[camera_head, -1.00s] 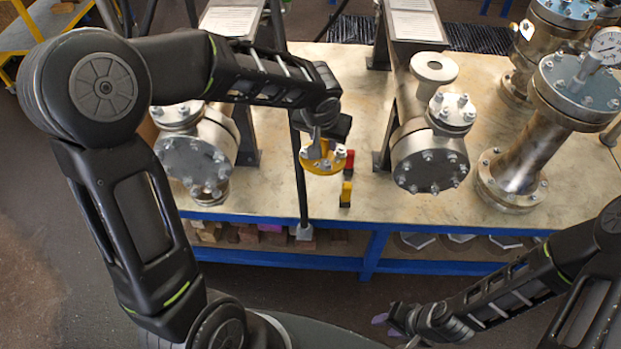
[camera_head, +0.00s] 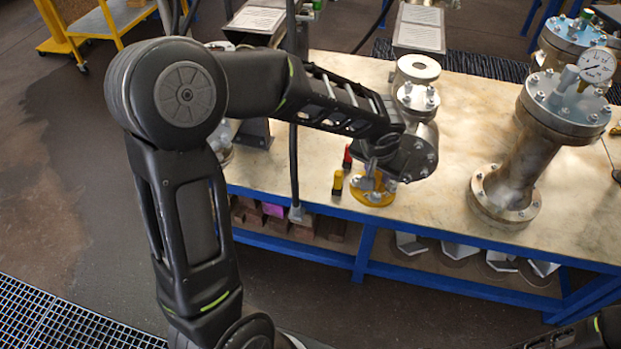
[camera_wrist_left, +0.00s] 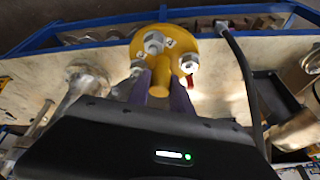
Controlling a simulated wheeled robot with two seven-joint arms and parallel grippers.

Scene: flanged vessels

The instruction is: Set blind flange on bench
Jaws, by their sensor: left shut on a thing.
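The blind flange is a yellow disc (camera_head: 376,197) with bolts around its rim and a yellow handle in the middle. My left gripper (camera_head: 373,175) is shut on that handle, with the disc below it, over the front part of the bench (camera_head: 450,212). I cannot tell whether the disc touches the bench top. In the left wrist view the purple fingers of my left gripper (camera_wrist_left: 164,88) close on the handle of the flange (camera_wrist_left: 205,46). My right gripper is out of view; only part of the right arm shows at the bottom right.
A red piece (camera_head: 347,157) and a yellow-and-black piece (camera_head: 337,183) stand left of the flange. A flanged vessel (camera_head: 424,130) is just behind my gripper. A tall vessel with a gauge (camera_head: 508,190) stands to the right. The bench between is clear.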

